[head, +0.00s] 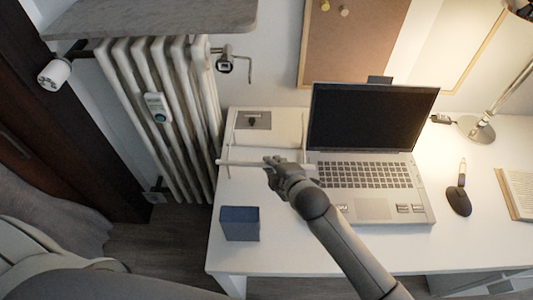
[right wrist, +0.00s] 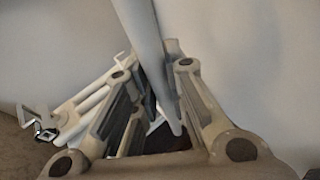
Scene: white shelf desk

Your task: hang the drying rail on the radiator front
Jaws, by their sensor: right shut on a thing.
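The drying rail (head: 240,163) is a thin white bar with slim arms rising from it. My right gripper (head: 273,166) is shut on its bar and holds it over the left part of the desk in the head view. In the right wrist view the pale bar (right wrist: 147,45) runs between the fingers (right wrist: 160,105). The white ribbed radiator (head: 165,110) stands against the wall left of the desk, apart from the rail. Part of it shows beyond the fingers in the right wrist view (right wrist: 88,104). My left gripper is not in view.
A grey shelf (head: 150,18) overhangs the radiator top. A valve (head: 226,64) and a small device (head: 156,107) sit on the radiator.

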